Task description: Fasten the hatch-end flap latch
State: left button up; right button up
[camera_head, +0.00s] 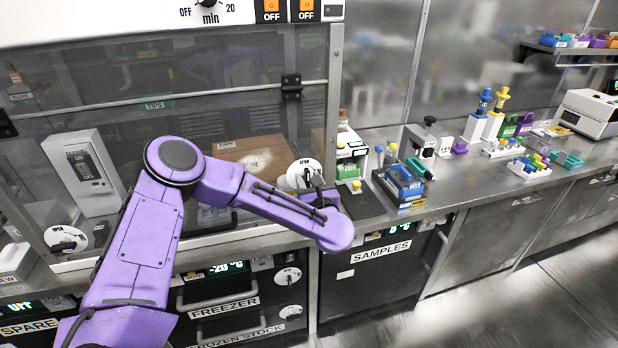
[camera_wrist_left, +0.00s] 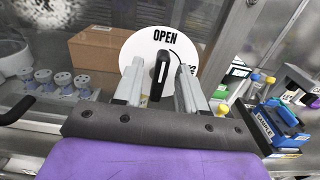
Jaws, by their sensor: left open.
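The hatch-end flap latch is a round white dial (camera_head: 298,170) at the right end of the hood front. It also shows in the left wrist view (camera_wrist_left: 136,50), with "OPEN" printed at its top and a second word partly hidden at its right. Its black knob (camera_wrist_left: 158,76) stands near upright, pointing toward "OPEN". My left gripper (camera_wrist_left: 160,84) is open, with one grey finger on each side of the knob. I cannot tell whether either finger touches it. In the head view, my purple wrist partly hides the gripper (camera_head: 316,186) at the dial. My right gripper is not in view.
A similar white dial (camera_head: 66,240) is at the hood's lower left. Freezer drawers (camera_head: 222,306) lie below. A blue rack (camera_head: 403,182) and bottles stand on the bench right of the latch. A cardboard box (camera_wrist_left: 100,52) is behind the glass.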

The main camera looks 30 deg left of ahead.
pick_arm(q)
grip_shut()
jog(key=shift+f+m, duration=0.1)
jog(key=shift+m, duration=0.2)
jog(key=m, duration=0.5)
jog(key=m+b, duration=0.1)
jog(key=m, duration=0.5)
jog(key=m+b, duration=0.1)
jog(key=m, duration=0.5)
jog(key=shift+w+d+f, duration=0.3)
jog(key=shift+w+f, duration=0.05)
jog(key=shift+f, duration=0.05)
jog(key=shift+m, duration=0.4)
